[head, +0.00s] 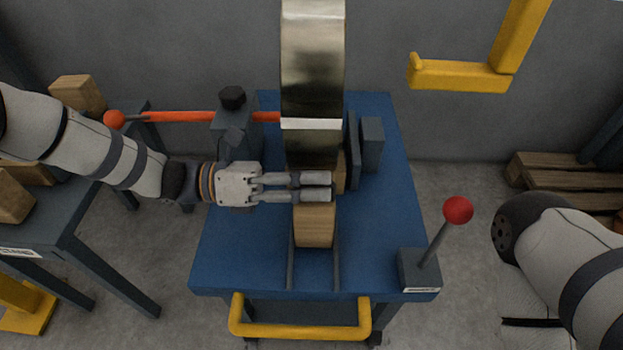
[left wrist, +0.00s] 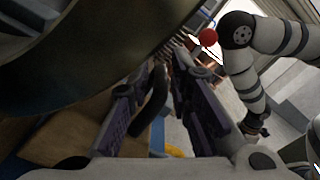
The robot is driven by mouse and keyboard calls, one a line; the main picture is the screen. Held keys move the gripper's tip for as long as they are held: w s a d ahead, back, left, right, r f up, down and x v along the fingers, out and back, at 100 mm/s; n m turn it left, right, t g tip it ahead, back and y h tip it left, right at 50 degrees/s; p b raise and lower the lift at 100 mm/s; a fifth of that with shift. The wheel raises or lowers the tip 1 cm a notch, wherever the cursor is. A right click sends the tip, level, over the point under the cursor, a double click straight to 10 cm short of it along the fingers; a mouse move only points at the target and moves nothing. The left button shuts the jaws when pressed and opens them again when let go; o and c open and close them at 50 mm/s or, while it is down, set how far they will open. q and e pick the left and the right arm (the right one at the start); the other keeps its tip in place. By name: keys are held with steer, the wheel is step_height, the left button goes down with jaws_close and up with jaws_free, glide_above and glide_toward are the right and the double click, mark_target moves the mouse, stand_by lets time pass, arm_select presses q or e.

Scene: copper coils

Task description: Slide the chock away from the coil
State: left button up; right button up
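The coil (head: 312,70) is a wide brassy metal roll standing upright on the blue table; its curved underside (left wrist: 85,75) fills the upper left of the left wrist view. The wooden chock (head: 314,226) lies in front of the coil, between two dark rails; wood also shows in the left wrist view (left wrist: 62,138). My left gripper (head: 326,188) reaches in from the left over the chock's far part and hides it. Its fingers are apart, with a dark curved bar (left wrist: 153,100), seemingly a handle, between them. My right gripper (left wrist: 256,130) is small and unclear in the left wrist view.
The blue table (head: 385,235) carries a lever with a red knob (head: 457,210) at its front right and a grey block (head: 371,145). An orange-red bar (head: 178,117) crosses behind my left arm. A yellow hook (head: 460,76) hangs at the upper right.

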arm_select(q)
jaws_close()
steer(key=shift+s+r+p, duration=0.1)
steer(key=shift+s+p, duration=0.2)
steer(key=shift+s, duration=0.05)
steer(key=s+p, duration=0.3)
steer(key=s, duration=0.5)
arm_select(e)
steer(key=shift+t, duration=0.4)
steer(key=v, duration=0.4)
steer(key=shift+w, duration=0.25)
arm_select(q)
steer(key=shift+s+f, duration=0.1)
steer(key=shift+f, duration=0.1)
steer(key=o, duration=0.6)
jaws_free()
steer(key=shift+c, duration=0.2)
steer(key=shift+s, duration=0.1)
arm_select(e)
steer(key=shift+s, duration=0.1)
